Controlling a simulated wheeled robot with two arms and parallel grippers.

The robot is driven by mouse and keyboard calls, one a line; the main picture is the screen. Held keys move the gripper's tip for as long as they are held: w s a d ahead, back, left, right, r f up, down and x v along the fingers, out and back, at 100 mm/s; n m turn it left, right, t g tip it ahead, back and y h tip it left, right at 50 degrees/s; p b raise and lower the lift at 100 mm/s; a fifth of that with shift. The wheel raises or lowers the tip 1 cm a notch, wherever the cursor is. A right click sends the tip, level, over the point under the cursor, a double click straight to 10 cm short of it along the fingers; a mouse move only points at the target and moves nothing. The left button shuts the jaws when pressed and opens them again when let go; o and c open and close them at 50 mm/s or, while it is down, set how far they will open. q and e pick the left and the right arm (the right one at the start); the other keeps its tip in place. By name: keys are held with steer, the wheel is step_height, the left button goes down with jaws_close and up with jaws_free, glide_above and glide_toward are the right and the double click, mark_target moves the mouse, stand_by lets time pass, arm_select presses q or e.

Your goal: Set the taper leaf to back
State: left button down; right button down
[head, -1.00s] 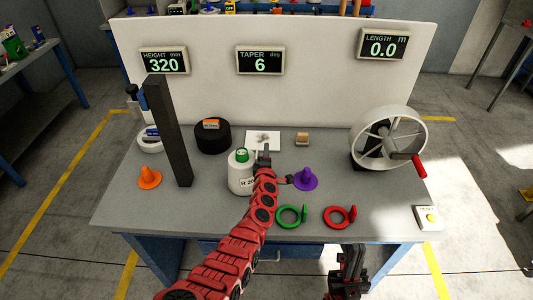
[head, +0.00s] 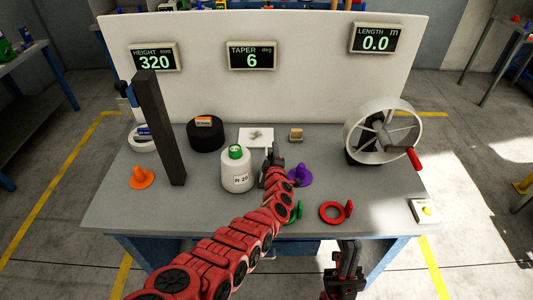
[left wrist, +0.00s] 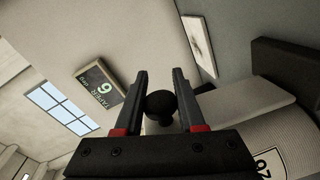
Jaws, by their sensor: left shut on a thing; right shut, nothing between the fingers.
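My left gripper (head: 274,152) is over the bench, just right of the white bobbin (head: 237,176) marked R 20 with a green top. In the left wrist view, its fingers are closed around a dark round knob (left wrist: 160,104). I cannot clearly make out the taper leaf; whether this knob belongs to it is hidden by the gripper. The taper display (head: 251,56) reads 6 and also shows in the left wrist view (left wrist: 100,84). My right gripper (head: 348,246) is shut and empty at the bench's front edge.
A dark post (head: 160,130) stands left and a spoked wheel (head: 357,123) right.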

arm_select(q)
steer(key=shift+d+f+m, duration=0.1)
steer(key=shift+d+m, duration=0.2)
steer(key=c, duration=0.5)
jaws_free()
